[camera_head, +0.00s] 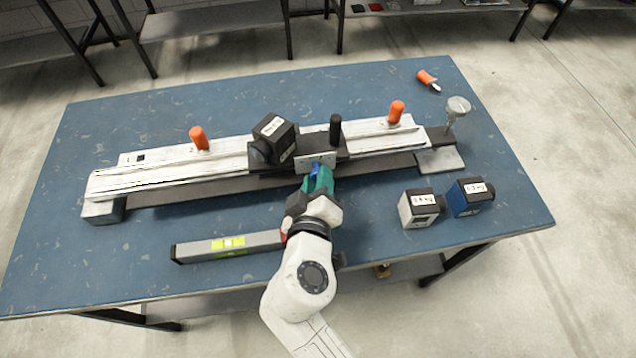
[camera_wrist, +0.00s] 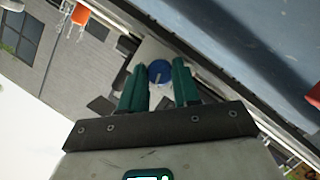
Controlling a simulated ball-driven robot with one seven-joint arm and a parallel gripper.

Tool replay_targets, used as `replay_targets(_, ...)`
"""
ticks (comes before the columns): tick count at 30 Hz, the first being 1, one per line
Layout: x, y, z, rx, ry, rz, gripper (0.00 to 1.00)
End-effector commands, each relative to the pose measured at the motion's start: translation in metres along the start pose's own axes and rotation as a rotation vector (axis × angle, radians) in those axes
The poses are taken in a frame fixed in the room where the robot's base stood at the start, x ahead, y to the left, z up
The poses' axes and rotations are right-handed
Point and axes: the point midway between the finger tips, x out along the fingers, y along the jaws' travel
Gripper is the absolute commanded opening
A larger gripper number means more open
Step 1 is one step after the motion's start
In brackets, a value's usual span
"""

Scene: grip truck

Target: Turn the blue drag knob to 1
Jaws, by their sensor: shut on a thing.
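The blue drag knob (camera_head: 315,169) sits on the front of the dark carriage (camera_head: 335,150) on the long white track (camera_head: 220,160). In the wrist view the round blue knob (camera_wrist: 159,72) shows a pale pointer line on its face, slanting down. My gripper (camera_head: 318,178) reaches the knob from the front. In the wrist view the green fingertips of my gripper (camera_wrist: 159,78) stand on either side of the knob, shut on it. The scale marks and the number 1 are too small to read.
A black weight block (camera_head: 273,139) and a black upright handle (camera_head: 335,130) are on the carriage. Orange handles (camera_head: 199,138) (camera_head: 396,112) stand on the track. A spirit level (camera_head: 225,246) lies at the front left. White (camera_head: 419,208) and blue (camera_head: 469,197) weight blocks stand at right.

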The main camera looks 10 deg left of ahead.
Motion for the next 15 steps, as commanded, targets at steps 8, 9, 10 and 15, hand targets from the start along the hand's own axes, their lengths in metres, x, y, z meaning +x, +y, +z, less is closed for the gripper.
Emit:
replay_targets(8, 0.0001, -0.0021, 0.0007, -0.085, 0.0, 0.033, 0.01)
replay_targets(9, 0.0001, -0.0021, 0.0006, -0.09, 0.0, 0.035, 0.01)
replay_targets(10, 0.0001, -0.002, 0.0005, -0.093, 0.0, 0.036, 0.01)
replay_targets(15, 0.0, -0.0019, 0.0004, -0.102, 0.0, 0.039, 0.01)
